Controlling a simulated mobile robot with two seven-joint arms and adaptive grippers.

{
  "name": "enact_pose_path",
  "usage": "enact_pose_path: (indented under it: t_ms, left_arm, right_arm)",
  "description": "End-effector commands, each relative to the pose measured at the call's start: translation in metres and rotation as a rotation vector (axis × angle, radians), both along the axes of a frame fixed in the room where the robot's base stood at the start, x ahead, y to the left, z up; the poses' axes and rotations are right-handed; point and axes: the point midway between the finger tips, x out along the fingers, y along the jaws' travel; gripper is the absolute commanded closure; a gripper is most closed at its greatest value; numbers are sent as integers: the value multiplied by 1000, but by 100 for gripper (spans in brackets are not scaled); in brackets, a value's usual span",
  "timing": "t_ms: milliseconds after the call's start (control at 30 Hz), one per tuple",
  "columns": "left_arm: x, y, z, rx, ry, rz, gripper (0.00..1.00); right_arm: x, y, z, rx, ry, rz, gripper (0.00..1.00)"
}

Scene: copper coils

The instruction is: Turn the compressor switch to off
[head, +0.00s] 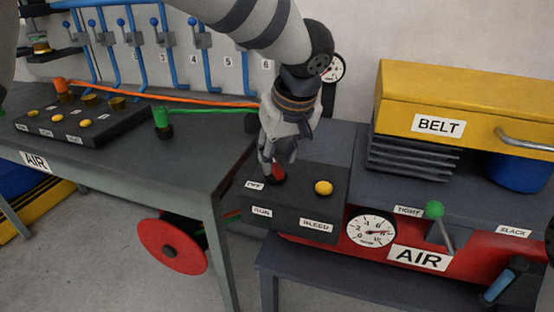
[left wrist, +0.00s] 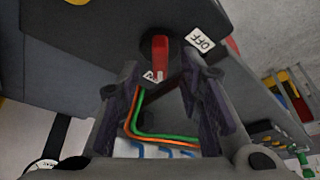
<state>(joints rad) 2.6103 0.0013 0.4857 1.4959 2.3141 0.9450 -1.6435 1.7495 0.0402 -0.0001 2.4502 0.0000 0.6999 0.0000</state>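The compressor switch is a red handle (head: 278,173) on a dark control box (head: 312,199) with OFF, RUN and BLEED labels. In the left wrist view the red handle (left wrist: 160,52) sits on a round dark base, beside the OFF label (left wrist: 201,43). A second label (left wrist: 153,77) at its lower end is partly hidden. My left gripper (head: 273,165) is over the switch, pointing down. Its fingers (left wrist: 161,72) are apart, with the handle showing in the gap between them. I cannot tell whether they touch it. Which label the handle points to is unclear.
A yellow button (head: 323,187) is on the same box, right of the gripper. A workbench (head: 170,165) is at left.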

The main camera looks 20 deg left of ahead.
Motion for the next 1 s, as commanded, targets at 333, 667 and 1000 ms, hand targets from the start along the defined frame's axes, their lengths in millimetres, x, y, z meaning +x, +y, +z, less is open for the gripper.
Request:
enact_pose_path:
  t_ms: [333, 667, 1000]
  left_arm:
    - [7, 6, -21, 0, -2, 1, 67]
    - [7, 6, -21, 0, -2, 1, 100]
    - [7, 5, -21, -1, 0, 39, 100]
  right_arm:
    - [-1, 0, -1, 0, 5, 0, 60]
    - [-1, 0, -1, 0, 5, 0, 60]
    - [-1, 0, -1, 0, 3, 0, 60]
